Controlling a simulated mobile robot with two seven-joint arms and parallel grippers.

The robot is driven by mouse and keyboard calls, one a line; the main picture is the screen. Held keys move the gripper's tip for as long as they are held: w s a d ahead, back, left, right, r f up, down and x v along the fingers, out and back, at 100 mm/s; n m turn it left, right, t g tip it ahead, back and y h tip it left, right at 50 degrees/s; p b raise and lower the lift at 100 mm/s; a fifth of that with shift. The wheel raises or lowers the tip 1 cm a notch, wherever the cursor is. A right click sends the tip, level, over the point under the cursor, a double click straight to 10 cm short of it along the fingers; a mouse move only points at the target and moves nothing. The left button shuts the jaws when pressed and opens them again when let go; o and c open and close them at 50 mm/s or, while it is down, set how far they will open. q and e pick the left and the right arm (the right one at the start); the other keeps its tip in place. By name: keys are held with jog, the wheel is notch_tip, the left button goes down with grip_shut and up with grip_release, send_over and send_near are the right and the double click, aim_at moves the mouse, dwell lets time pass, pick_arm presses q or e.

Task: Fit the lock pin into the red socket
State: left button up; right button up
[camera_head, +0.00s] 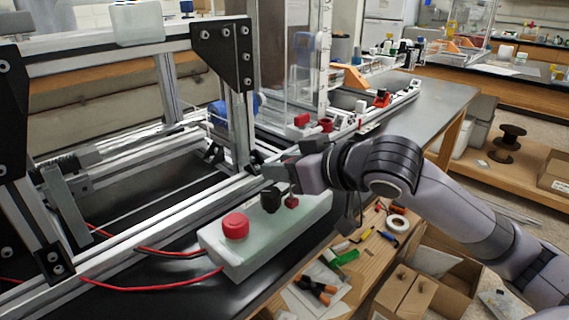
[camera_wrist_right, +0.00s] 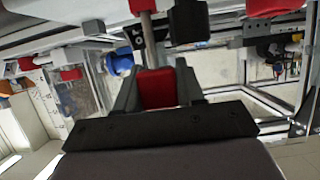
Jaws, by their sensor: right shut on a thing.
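My right gripper (camera_head: 284,172) is over the white control box in the head view, just above a black block (camera_head: 270,198) and a small red socket (camera_head: 291,202). In the right wrist view its jaws (camera_wrist_right: 158,90) are shut on the red grip of the lock pin (camera_wrist_right: 157,88). A grey metal shaft (camera_wrist_right: 144,30) runs from near the grip toward the red socket (camera_wrist_right: 143,6) at the top edge. The black block (camera_wrist_right: 188,22) is beside the shaft. I cannot tell whether the shaft tip is inside the socket. My left gripper is not in view.
The white box (camera_head: 248,262) carries a large red button (camera_head: 235,226) at its near end. The aluminium extrusion frame (camera_head: 140,245) stands close on the left, with red cables (camera_head: 150,287) on the black tabletop. Tools and cardboard boxes (camera_head: 403,292) are on a lower shelf at right.

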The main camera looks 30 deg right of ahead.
jog(key=shift+f, duration=0.3)
jog(key=o, duration=1.1)
jog(key=v, duration=0.7)
jog(key=shift+s, duration=0.1)
